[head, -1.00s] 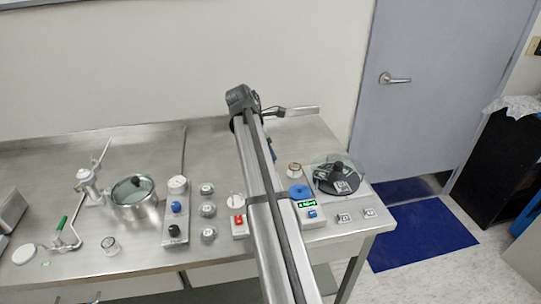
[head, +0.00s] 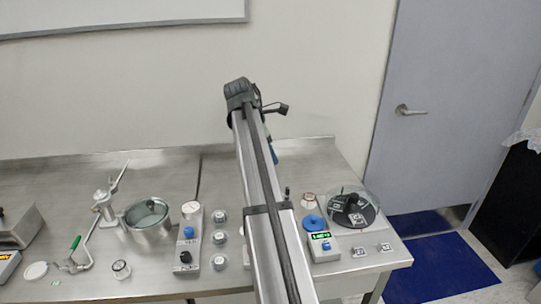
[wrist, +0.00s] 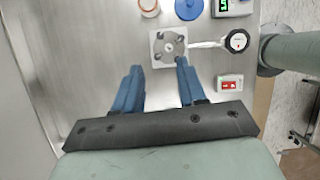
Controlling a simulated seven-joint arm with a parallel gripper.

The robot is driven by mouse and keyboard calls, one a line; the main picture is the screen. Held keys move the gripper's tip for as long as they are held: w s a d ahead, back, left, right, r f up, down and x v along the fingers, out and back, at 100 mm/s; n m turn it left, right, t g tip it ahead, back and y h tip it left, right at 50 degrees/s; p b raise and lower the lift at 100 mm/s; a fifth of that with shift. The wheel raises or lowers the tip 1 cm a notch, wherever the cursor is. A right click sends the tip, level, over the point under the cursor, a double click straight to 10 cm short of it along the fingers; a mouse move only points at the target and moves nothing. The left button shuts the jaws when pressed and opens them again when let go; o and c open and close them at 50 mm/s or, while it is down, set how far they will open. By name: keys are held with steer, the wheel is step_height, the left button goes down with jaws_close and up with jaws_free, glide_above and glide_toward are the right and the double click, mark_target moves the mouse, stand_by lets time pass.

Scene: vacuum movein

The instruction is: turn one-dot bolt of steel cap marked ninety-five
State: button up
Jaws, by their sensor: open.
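In the wrist view, a square steel piece (wrist: 158,40) with a round centre and small bolts at its corners lies on the bench. Its marking and the dots on its bolts are too small to read. My gripper (wrist: 159,66) has two blue fingers spread apart with nothing between them. The fingertips are at the near side of the steel piece, the right one close to its lower right corner.
A dial with a pale stem (wrist: 237,40) and a red switch box (wrist: 229,88) lie to the right. A blue disc (wrist: 188,9) and a small jar (wrist: 150,7) are beyond. In the head view, a pot (head: 148,222) and round steel pieces (head: 220,238) stand left of my arm.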

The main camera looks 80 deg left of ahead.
mark_target(287, 188)
steer(key=w+d, duration=0.2)
steer(key=d, duration=0.2)
steer(key=w+a+f+n, duration=0.1)
steer(key=f+n, duration=0.1)
steer(key=f, duration=0.2)
steer(key=w+a+f+n+y, duration=0.1)
steer(key=f+n, duration=0.1)
steer(key=f, duration=0.2)
steer(key=w+a+f+n+y, duration=0.1)
steer(key=a+f+n, duration=0.1)
steer(key=f, duration=0.3)
steer(key=shift+w+g, duration=0.2)
steer(key=shift+g, duration=0.2)
stand_by(0.3)
steer(key=shift+r, duration=0.1)
jaws_close()
